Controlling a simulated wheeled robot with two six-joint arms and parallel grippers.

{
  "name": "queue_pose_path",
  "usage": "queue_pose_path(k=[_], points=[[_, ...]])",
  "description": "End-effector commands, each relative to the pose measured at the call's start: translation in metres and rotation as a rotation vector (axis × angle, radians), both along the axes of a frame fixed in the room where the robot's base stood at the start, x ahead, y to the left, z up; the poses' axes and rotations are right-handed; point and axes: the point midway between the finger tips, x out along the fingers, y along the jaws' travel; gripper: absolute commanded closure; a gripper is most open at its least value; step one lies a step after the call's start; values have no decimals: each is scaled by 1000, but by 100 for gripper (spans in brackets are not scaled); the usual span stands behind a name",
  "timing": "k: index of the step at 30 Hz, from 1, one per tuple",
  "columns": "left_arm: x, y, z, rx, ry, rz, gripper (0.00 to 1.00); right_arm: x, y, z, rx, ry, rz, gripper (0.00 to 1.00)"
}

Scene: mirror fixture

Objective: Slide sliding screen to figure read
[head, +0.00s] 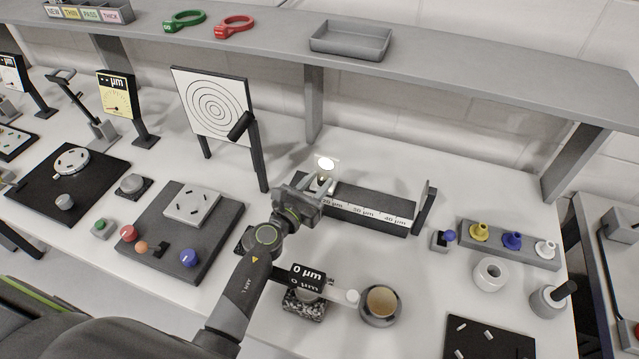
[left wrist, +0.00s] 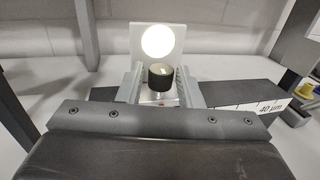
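The sliding screen (head: 327,166) is a small upright pale plate with a bright round light spot. It stands near the left end of a dark rail (head: 385,226) with a white µm scale (head: 368,212). In the left wrist view the screen (left wrist: 137,40) stands behind a black knob (left wrist: 161,77). My left gripper (head: 317,184) is at the screen, with a finger on each side of the knob. The fingers look open, with a small gap at the left of the knob; contact on the right is unclear. A black display (head: 308,272) reads 0 µm. My right gripper is out of view.
A round-topped cup (head: 380,303) stands in front of the rail. A dark upright end plate (head: 424,207) closes the rail's right end. A target board (head: 213,103) stands behind left. A shelf (head: 450,62) runs overhead. The rail right of my gripper is clear.

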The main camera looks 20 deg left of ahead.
Motion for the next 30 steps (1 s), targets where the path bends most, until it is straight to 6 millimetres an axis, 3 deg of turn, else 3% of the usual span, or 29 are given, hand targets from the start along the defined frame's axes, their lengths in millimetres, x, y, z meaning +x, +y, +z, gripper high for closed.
queue_pose_path(k=[3, 6, 14, 20, 30], points=[[0, 0, 0, -1, 0, 0, 53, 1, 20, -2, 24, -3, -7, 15], [0, 0, 0, -2, 1, 0, 53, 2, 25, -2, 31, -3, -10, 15], [-5, 1, 0, -2, 1, 0, 53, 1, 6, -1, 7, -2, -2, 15], [-33, 8, -1, -1, 2, 1, 53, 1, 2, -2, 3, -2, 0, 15], [-106, 27, -4, 1, 3, 1, 53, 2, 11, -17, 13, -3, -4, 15]])
